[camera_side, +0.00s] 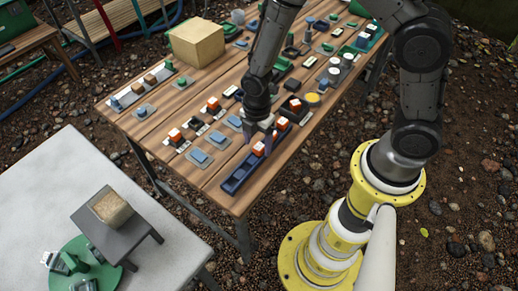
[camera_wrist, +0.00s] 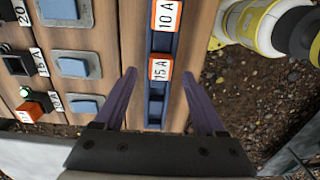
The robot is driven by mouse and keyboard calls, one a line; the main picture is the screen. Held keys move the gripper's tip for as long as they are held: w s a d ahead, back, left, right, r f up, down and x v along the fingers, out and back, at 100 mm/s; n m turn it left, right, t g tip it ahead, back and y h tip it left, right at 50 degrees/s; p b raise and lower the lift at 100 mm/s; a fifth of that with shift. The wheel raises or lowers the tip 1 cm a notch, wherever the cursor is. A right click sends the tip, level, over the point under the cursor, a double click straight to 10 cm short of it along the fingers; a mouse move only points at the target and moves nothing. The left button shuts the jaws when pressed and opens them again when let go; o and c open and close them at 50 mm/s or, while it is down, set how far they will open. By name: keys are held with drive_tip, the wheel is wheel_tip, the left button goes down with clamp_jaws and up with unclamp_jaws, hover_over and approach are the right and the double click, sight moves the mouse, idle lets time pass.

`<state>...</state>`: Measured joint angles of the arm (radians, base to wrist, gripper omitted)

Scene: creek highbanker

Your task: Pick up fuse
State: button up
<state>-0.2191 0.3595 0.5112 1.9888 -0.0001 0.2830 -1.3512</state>
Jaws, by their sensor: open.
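An orange-and-white fuse marked 15 A (camera_wrist: 160,66) sits in a long blue rail (camera_wrist: 155,112); it also shows in the side view (camera_side: 258,150). A second one, marked 10 A (camera_wrist: 167,16), sits farther along the same rail, also seen in the side view (camera_side: 281,124). My gripper (camera_wrist: 160,74) is open and points down over the rail. In the wrist view its purple fingers lie either side of the 15 A fuse, with visible gaps. The side view shows my gripper (camera_side: 261,137) close above this fuse; contact is not visible.
Blue switches (camera_wrist: 73,67) and black holders (camera_wrist: 18,64) line the wooden table left of the rail. More orange fuses (camera_side: 175,135) stand there. A tan block (camera_side: 197,43) is at the back. A grey table (camera_side: 150,215) stands at front left. The rail lies near the table edge.

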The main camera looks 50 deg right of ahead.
drive_tip(key=shift+f, duration=0.55)
clamp_jaws()
drive_tip(key=shift+r, duration=0.15)
drive_tip(key=shift+r, duration=0.65)
drive_tip(key=s+d+r, duration=0.3)
drive_tip(key=s+r, duration=0.8)
drive_tip(key=s, duration=0.2)
drive_tip(key=shift+s+r, duration=0.25)
drive_tip(key=shift+s, duration=0.1)
